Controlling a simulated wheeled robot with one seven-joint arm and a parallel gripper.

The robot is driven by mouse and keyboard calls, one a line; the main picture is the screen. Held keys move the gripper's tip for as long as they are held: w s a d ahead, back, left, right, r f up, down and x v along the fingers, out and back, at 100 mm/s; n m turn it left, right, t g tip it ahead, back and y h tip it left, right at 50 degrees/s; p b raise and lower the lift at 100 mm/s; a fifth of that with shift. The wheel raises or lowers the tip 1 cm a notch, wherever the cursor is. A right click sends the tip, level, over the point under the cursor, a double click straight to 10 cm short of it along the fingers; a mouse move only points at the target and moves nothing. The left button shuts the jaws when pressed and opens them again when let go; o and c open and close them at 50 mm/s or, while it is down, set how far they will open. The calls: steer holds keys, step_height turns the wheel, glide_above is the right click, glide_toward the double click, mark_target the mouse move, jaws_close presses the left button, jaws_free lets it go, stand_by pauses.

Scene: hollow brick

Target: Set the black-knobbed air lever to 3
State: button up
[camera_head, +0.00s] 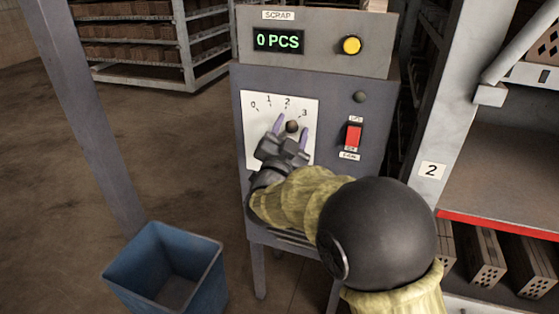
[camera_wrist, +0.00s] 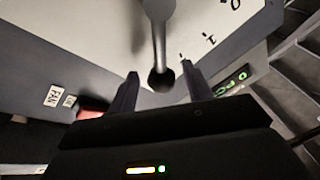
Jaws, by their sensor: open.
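The air lever's dark round knob (camera_head: 292,126) sits in front of a white scale plate (camera_head: 255,140) marked 0 to 3 on the grey cabinet. It lies just below the 2 and 3 marks; its exact setting is hard to tell. The wrist view shows the metal lever rod (camera_wrist: 159,45) running to the black knob (camera_wrist: 161,80). My gripper (camera_head: 291,130) is open, with its purple-grey fingers on either side of the knob. My gripper hides the lever's pivot in the head view.
A red switch (camera_head: 353,137) is right of the plate, below a dark round button (camera_head: 359,96). Above are a green "0 PCS" display (camera_head: 278,41) and a yellow button (camera_head: 350,45). A blue bin (camera_head: 165,268) stands lower left; a brick shelf (camera_head: 500,160) is at right.

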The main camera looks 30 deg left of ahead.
steer(key=v, duration=1.6)
steer(key=shift+s, duration=0.2)
steer(key=shift+d+f, duration=0.1)
steer(key=shift+d, duration=0.05)
